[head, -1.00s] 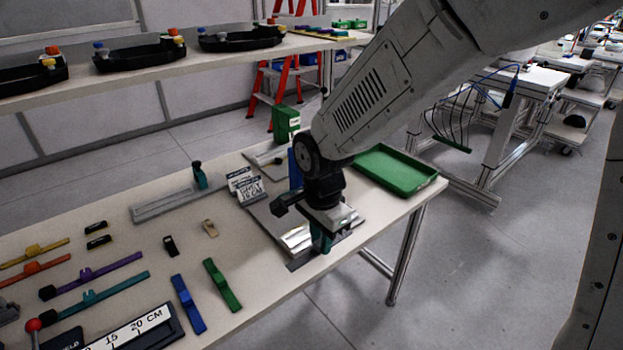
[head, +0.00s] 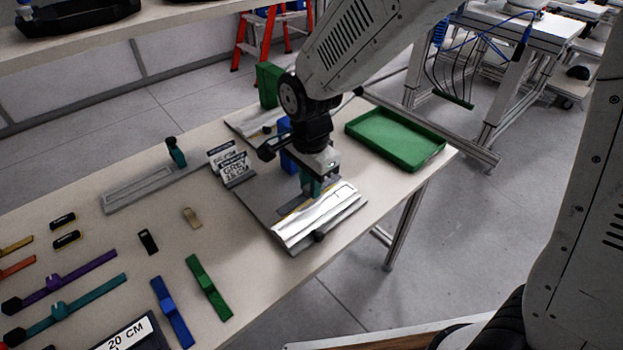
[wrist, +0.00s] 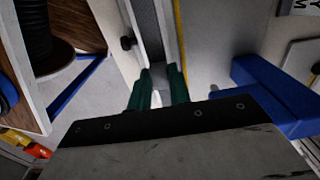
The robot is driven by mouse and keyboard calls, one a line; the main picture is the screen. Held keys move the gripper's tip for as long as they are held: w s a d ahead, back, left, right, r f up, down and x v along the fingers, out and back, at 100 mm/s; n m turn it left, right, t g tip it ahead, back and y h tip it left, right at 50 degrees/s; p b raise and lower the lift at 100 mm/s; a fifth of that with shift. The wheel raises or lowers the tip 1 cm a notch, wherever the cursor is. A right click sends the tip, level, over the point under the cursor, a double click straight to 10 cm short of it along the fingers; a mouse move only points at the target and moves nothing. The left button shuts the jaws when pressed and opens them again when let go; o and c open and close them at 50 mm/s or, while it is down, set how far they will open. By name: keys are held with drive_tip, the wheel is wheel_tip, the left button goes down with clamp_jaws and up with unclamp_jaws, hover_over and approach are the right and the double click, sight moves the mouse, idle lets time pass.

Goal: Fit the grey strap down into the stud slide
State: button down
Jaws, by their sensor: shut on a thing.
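My gripper (head: 312,186) has teal fingertips and points down at the board, behind a silvery-white ridged piece (head: 300,228). In the wrist view the fingertips (wrist: 158,88) are close together around a small pale piece, apparently part of the grey strap (wrist: 157,99); most of it is hidden. The silvery piece lies on a grey base plate (head: 262,208) near the table's front edge. A dark knob (head: 320,236) sits at its front; a dark knob also shows in the wrist view (wrist: 126,43). I cannot make out which part is the stud slide.
A card reading grey 15 cm (head: 234,166) stands left of the plate. A blue block (head: 288,158) is close behind my gripper. A green tray (head: 395,138) is at the right. Blue (head: 171,312) and green (head: 208,287) straps lie front left.

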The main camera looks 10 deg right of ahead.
drive_tip(key=shift+f, duration=2.8)
drive_tip(key=shift+f, duration=0.45)
drive_tip(key=shift+r, duration=0.2)
drive_tip(key=shift+f, duration=0.2)
idle(1.4)
drive_tip(key=shift+r, duration=0.2)
drive_tip(key=shift+f, duration=0.4)
idle(1.4)
drive_tip(key=shift+r, duration=0.2)
drive_tip(key=shift+r, duration=0.2)
idle(0.5)
